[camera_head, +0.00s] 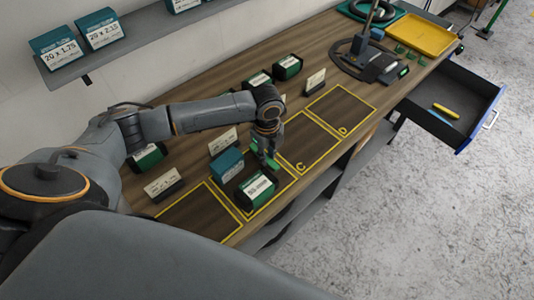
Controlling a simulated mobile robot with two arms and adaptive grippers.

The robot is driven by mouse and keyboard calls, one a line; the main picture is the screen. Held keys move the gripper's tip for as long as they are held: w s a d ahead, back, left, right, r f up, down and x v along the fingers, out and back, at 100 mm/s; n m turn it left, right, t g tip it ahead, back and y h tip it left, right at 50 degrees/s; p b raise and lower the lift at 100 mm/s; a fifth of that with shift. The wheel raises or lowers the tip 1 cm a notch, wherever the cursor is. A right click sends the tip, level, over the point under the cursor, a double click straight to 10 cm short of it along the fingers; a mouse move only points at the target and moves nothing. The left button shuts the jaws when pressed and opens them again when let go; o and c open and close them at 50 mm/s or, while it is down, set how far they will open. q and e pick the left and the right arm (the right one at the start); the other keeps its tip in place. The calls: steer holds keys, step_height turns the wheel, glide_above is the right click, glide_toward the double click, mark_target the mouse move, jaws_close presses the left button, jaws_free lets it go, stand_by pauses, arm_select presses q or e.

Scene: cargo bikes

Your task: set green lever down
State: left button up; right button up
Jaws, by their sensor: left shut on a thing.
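My left gripper (266,148) reaches in from the left and points down over the workbench (222,108). It is shut on a small green piece, the green lever (271,161), which shows just below the fingertips. The lever is close above the yellow-outlined field beside the field marked C (301,166). Whether it touches the bench I cannot tell. A green-and-black box (255,190) and a teal box (227,164) stand just left of and nearer than the lever. My right gripper is not in view.
More boxes (287,67) and white label cards (315,80) stand along the bench. A yellow tray (424,34) lies at the far end. The open drawer (457,98) holds a yellow lever (446,111). The field marked O (342,109) is empty.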

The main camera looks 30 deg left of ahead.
arm_select(q)
steer(key=o, duration=0.9)
steer(key=shift+f, duration=0.1)
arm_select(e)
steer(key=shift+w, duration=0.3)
arm_select(q)
step_height(320, 180, up, 12)
steer(key=b, duration=0.2)
steer(key=shift+r+b, duration=0.2)
steer(key=shift+b, duration=0.1)
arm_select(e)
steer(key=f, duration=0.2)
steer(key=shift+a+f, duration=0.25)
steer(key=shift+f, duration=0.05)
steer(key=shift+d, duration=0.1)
